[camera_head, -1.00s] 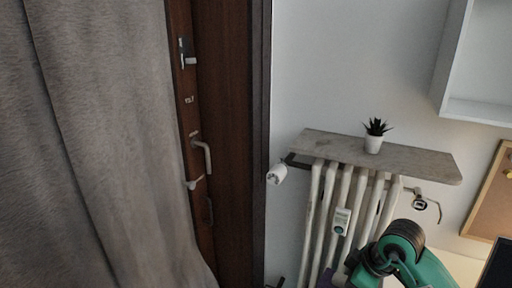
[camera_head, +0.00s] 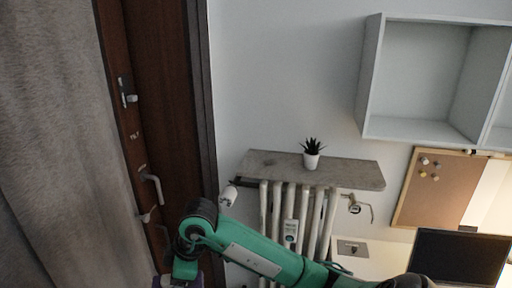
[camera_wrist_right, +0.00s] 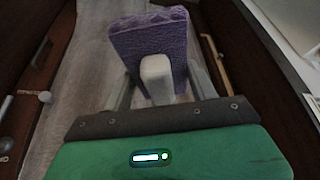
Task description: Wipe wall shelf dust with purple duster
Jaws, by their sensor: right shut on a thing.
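The purple duster (camera_wrist_right: 150,42) shows in the right wrist view, a flat purple pad with a white handle (camera_wrist_right: 157,79). My right gripper (camera_wrist_right: 163,88) is shut on its handle. In the head view my green right arm reaches across the lower middle, and a bit of the purple duster (camera_head: 180,282) shows at the bottom edge. The white wall shelf (camera_head: 415,127) hangs at the upper right, with open compartments. I cannot make out dust on it. My right gripper is apart from the shelf, lower and to the left. My left gripper is not in view.
A radiator (camera_head: 302,222) stands under a grey ledge (camera_head: 345,172) holding a small potted plant (camera_head: 311,154). A brown door (camera_head: 165,100) and grey curtain (camera_head: 50,130) are at left. A corkboard (camera_head: 435,188) and dark monitor (camera_head: 459,257) are at right. Wall left of the shelf is bare.

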